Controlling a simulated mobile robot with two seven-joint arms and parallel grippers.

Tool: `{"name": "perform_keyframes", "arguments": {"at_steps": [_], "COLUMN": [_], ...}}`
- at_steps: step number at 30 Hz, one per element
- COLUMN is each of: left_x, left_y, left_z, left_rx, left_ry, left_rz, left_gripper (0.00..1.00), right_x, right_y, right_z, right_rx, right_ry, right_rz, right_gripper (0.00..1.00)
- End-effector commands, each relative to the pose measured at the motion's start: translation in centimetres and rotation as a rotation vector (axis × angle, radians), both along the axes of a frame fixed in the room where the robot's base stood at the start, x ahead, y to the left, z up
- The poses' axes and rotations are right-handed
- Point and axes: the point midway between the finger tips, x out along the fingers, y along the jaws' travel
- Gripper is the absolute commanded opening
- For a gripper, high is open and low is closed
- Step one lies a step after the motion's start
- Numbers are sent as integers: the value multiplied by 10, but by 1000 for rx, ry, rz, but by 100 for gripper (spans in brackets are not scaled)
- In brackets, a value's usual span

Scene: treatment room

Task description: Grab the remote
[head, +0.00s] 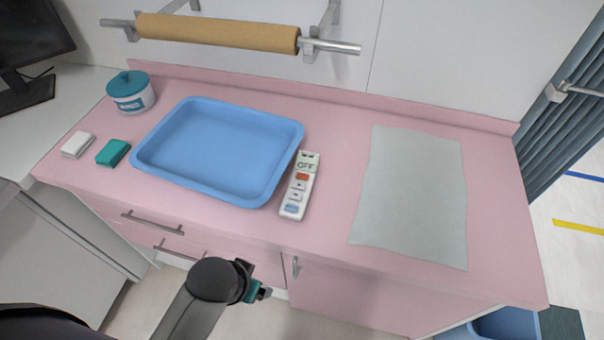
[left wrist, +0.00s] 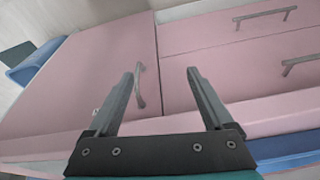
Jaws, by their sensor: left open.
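The remote (head: 298,187) is white with an orange button, several other buttons and a small display at its far end. It lies on the pink counter, close beside the right edge of the blue tray (head: 281,181). My left gripper (head: 262,292) is in front of the counter and nearer to me than the remote, apart from it. In the left wrist view the left gripper (left wrist: 164,72) is open and empty, with its fingers toward the pink cabinet front. The remote cannot be made out in the left wrist view. My right gripper is not in view.
On the pink counter (head: 335,205) are a grey sheet (head: 412,195) at right, and a teal-lidded tub (head: 131,93), a teal block (head: 113,152) and a white block (head: 77,145) at left. A paper roll (head: 218,32) hangs behind. Cabinet handles (head: 152,223) protrude in front.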

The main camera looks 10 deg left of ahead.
Motion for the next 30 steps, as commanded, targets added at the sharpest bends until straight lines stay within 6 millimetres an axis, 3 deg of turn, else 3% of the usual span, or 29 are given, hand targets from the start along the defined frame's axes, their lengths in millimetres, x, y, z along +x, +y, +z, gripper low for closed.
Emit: {"name": "perform_keyframes", "arguments": {"at_steps": [1,5,9,15,20,24,27,30], "left_x": [17,88,154,215,224,204,180,154], "left_y": [1,4,-3,-43,-101,-162,-203,-238], "left_z": [30,97,183,297,377,422,433,425], "left_rx": [15,84,140,186,195,186,176,168], "left_ry": [-66,-363,-708,-1203,-1571,-1828,-1955,-2020], "left_rz": [-1,-14,-52,-214,-462,-767,-1032,-1332], "left_gripper": [85,85,85,85,85,85,85,85], "right_x": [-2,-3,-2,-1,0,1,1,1], "right_y": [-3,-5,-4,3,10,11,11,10], "right_z": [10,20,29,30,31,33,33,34], "right_rx": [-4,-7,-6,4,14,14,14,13], "right_ry": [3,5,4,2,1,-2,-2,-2], "right_rz": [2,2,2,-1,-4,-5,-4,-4], "right_gripper": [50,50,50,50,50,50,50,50]}}
